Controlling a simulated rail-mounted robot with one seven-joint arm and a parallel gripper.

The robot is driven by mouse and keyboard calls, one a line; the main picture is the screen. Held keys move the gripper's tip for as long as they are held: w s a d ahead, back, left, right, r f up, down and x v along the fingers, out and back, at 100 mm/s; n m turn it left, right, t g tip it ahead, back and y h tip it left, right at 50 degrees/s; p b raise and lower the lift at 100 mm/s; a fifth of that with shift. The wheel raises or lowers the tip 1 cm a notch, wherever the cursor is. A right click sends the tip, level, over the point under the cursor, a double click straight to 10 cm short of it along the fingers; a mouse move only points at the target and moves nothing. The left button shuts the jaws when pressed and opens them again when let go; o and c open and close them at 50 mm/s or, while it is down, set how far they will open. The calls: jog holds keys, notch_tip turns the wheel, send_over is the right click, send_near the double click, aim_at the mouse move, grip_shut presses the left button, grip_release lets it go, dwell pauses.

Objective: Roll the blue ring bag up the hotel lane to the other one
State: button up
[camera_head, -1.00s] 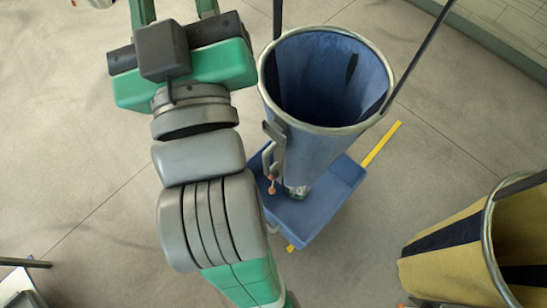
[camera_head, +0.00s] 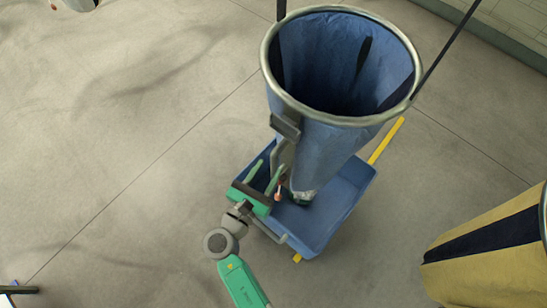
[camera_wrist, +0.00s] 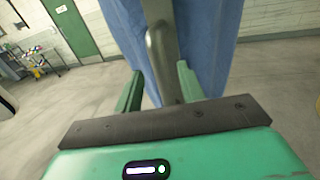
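The blue ring bag (camera_head: 322,145) hangs upright from a round metal ring on a blue tray-like base (camera_head: 340,205), in the centre of the head view. Its blue cloth fills the upper middle of the wrist view (camera_wrist: 208,40). My gripper (camera_head: 268,170) is low at the bag's left side, above the base's left edge. In the wrist view its two green fingers (camera_wrist: 158,78) stand apart, with a grey metal bar (camera_wrist: 160,50) on the bag between them. Gaps show beside the bar, so the fingers look open around it. No second blue bag is in view.
A yellow bag with a black stripe (camera_head: 485,250) stands at the right edge. A yellow bar (camera_head: 386,140) sticks out from the blue base. The left floor is mostly clear. The wrist view shows a green door (camera_wrist: 72,25) and a cluttered table (camera_wrist: 38,65).

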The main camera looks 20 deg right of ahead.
aim_at(272, 163)
jog(key=x, duration=0.4)
jog(key=shift+w+d, duration=0.2)
jog(key=shift+d, duration=0.05)
jog(key=shift+c, duration=0.2)
grip_shut()
